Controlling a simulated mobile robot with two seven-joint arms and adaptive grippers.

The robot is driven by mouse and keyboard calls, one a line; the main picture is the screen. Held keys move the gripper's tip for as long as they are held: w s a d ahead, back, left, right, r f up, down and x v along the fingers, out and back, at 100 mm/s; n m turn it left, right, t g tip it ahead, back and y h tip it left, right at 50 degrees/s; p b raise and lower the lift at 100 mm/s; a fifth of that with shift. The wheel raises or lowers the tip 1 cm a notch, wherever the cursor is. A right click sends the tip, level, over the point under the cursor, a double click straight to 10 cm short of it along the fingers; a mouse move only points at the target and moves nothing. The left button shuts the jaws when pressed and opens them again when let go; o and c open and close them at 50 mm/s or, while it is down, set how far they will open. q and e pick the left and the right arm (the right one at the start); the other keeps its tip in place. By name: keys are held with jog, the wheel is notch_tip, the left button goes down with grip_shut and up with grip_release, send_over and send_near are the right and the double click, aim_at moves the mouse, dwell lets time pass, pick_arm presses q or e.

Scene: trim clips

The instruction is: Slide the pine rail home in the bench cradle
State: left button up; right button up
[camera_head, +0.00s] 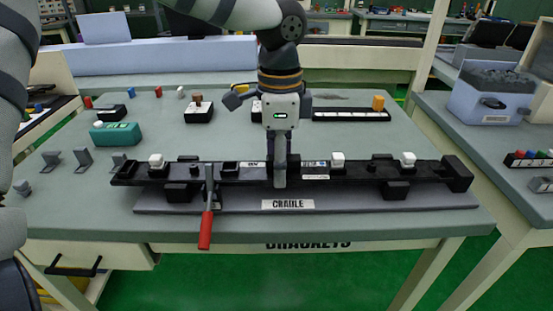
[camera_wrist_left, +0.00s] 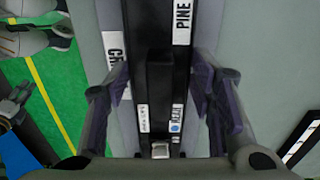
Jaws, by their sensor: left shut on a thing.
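The pine rail (camera_head: 232,172) is a long black bar lying lengthwise over the bench cradle (camera_head: 400,205), whose grey base bears a CRADLE label. The PINE label on it shows in the left wrist view (camera_wrist_left: 182,22). My left gripper (camera_head: 280,180) points down at the rail's middle and is shut on it, with one finger (camera_wrist_left: 118,85) on each side. A lever with a red handle (camera_head: 206,228) sticks out at the front left. The black block (camera_head: 460,178) is at the right end; I cannot tell whether the rail touches it. A dark shape resembling my right gripper (camera_wrist_left: 14,105) shows small.
White-topped clips (camera_head: 156,160) stand along the rail. Grey brackets (camera_head: 83,159) stand at left. A side table holds a grey bin (camera_head: 490,100).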

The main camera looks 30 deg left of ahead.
pick_arm(q)
jog(key=shift+w+d, duration=0.25)
jog(key=shift+d, duration=0.1)
jog(key=o, duration=1.5)
jog(key=shift+d, duration=0.1)
notch_tip(320, 180, up, 12)
